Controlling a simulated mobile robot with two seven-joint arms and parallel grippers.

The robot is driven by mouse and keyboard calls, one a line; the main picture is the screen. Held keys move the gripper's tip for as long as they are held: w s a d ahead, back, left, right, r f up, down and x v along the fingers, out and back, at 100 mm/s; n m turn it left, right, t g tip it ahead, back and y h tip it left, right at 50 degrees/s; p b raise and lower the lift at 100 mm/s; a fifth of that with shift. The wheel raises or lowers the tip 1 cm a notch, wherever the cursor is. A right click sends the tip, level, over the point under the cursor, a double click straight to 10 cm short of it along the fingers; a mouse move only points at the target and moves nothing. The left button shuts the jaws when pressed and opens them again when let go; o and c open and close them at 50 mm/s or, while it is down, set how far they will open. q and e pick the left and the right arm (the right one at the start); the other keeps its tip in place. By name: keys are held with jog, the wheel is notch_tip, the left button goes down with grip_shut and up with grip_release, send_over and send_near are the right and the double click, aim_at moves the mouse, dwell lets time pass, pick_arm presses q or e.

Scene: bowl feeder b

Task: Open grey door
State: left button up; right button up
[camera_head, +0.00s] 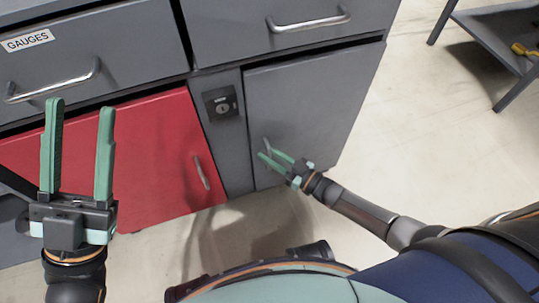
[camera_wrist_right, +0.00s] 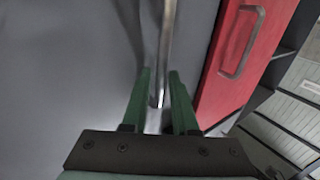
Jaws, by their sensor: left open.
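The grey door (camera_head: 312,105) is at the right of the cabinet in the head view and looks closed. It also fills much of the right wrist view (camera_wrist_right: 65,70). Its metal handle (camera_wrist_right: 167,45) is a vertical bar, partly hidden by my gripper in the head view. My right gripper (camera_head: 269,157) is at the handle. In the right wrist view its green fingers (camera_wrist_right: 161,72) stand apart, one on each side of the bar's lower end. My left gripper (camera_head: 80,106) is open and empty, in front of the red door and away from the grey door.
A red door (camera_head: 150,145) with its own handle is left of the grey door. A narrow panel with a lock (camera_head: 221,103) stands between them. Grey drawers (camera_head: 270,20) with bar handles are above. Clear floor (camera_head: 430,130) lies to the right, before a grey shelf (camera_head: 500,40).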

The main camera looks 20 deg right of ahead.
jog(key=shift+a, duration=0.1)
grip_shut()
dwell(1.4)
